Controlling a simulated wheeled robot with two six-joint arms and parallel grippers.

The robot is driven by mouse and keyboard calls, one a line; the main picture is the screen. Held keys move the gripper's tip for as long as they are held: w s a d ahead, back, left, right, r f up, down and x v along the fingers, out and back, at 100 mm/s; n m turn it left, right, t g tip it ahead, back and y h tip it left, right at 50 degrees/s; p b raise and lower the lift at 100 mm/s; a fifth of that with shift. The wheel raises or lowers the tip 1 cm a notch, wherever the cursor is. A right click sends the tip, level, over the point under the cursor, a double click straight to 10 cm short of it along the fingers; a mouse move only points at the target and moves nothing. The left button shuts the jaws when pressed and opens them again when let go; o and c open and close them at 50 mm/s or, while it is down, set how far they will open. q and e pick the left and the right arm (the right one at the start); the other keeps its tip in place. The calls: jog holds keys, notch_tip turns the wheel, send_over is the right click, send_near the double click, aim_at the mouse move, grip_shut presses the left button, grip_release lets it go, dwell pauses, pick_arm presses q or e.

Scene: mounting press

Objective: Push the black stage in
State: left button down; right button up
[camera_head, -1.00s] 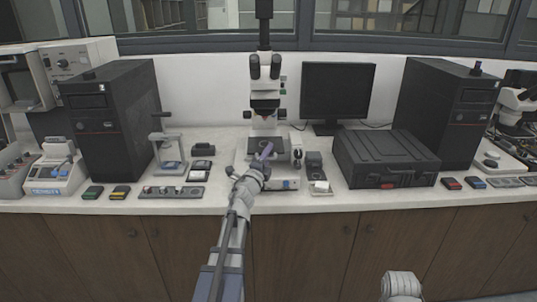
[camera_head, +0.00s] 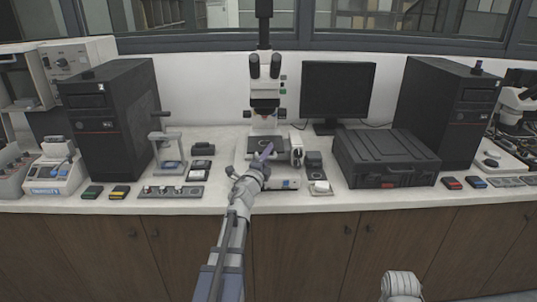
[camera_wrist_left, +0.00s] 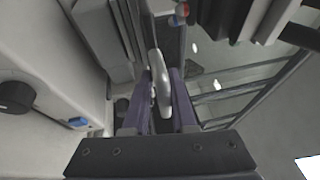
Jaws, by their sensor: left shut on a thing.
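The black stage (camera_head: 256,145) sits on the microscope (camera_head: 265,85), low and in front of its column in the head view. My left gripper (camera_head: 266,152) is at the stage's front right and covers part of it. In the left wrist view, my left gripper's dark purple fingers (camera_wrist_left: 160,105) are shut on a light grey, rounded piece (camera_wrist_left: 158,72). I cannot tell which part of the microscope that piece belongs to. My right gripper is out of view.
A dark computer tower (camera_head: 112,120) and a small press-like stand (camera_head: 168,150) are on the left. A monitor (camera_head: 337,90) and a black case (camera_head: 386,158) are on the right. Small items lie along the white bench's front edge (camera_head: 215,207).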

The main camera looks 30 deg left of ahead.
pick_arm(q)
jog(key=shift+r, duration=0.15)
dwell(0.3)
jog(key=w+a, duration=0.1)
jog(key=w, duration=0.1)
jog(key=w+a, duration=0.1)
jog(key=shift+w+a, duration=0.1)
jog(key=shift+w, duration=0.3)
jog(key=shift+s, duration=0.1)
jog(key=c, duration=0.9)
grip_release()
jog(key=shift+s+r, duration=0.1)
jog(key=shift+s, duration=0.1)
jog(key=shift+b+v, duration=0.7)
jog(key=shift+v, duration=3.15)
